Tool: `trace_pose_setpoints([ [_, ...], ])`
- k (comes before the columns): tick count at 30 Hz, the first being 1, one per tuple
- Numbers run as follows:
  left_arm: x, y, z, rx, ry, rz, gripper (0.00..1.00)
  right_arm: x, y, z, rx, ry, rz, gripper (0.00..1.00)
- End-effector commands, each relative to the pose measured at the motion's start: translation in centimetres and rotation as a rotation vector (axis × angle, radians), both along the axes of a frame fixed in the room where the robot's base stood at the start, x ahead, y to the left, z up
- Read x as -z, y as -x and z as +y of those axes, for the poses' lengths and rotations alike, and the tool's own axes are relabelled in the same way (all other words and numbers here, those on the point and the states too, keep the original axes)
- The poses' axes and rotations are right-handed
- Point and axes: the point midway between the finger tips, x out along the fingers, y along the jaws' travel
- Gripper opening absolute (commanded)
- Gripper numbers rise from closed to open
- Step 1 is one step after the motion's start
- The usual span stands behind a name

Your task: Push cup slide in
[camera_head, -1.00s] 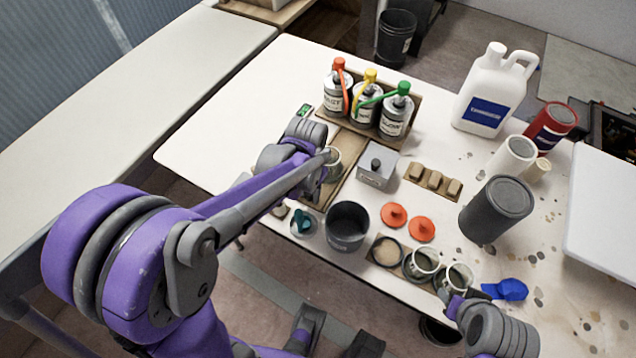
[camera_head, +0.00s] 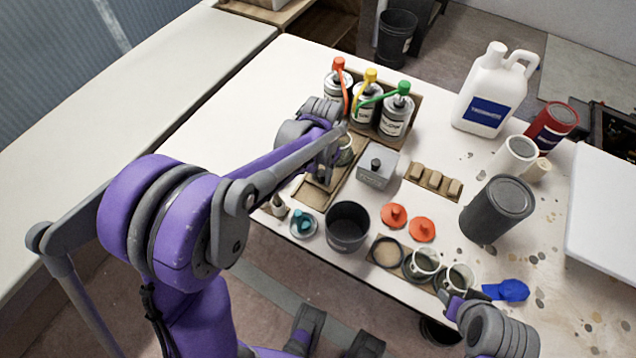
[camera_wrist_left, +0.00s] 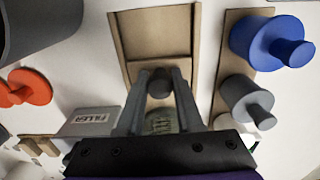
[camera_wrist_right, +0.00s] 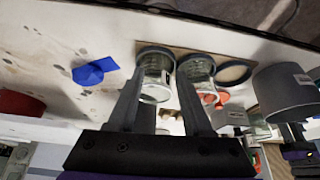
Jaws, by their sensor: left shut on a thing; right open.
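A slide track (camera_head: 345,183) with a raised rim runs over the table below the pump bottles. A cup (camera_head: 345,150) stands at its upper end, partly hidden by my left arm. My left gripper (camera_head: 326,172) is shut on a small dark knob (camera_wrist_left: 160,83) on the slide. In the left wrist view the cup (camera_wrist_left: 160,121) shows between the fingers, nearer the palm. The bare track floor (camera_wrist_left: 155,42) lies beyond the knob. My right gripper (camera_wrist_right: 161,75) is open, with a glass cup (camera_wrist_right: 154,72) between or just beyond its fingers; contact cannot be told.
Pump bottles (camera_head: 366,112) stand just past the slide's upper end. A grey box (camera_head: 377,170) sits close to its right side. The table's left part is clear.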

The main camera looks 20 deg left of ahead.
Motion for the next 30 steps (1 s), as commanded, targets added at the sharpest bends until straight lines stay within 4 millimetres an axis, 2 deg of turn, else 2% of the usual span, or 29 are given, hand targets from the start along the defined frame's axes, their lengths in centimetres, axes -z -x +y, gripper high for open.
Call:
trace_pose_setpoints([
  [28, 0.0, -5.7, -0.4, -0.001, -0.001, 0.0, 0.04, 0.0, 0.0, 0.0, 0.0, 0.0, 0.0, 0.5],
  [29, 0.0, -5.8, -0.4, -0.001, -0.001, 0.0, 0.37, 0.0, 0.0, 0.0, 0.0, 0.0, 0.0, 0.5],
  [30, 0.0, -5.7, -0.4, -0.001, -0.001, 0.0, 0.44, 0.0, 0.0, 0.0, 0.0, 0.0, 0.0, 0.5],
])
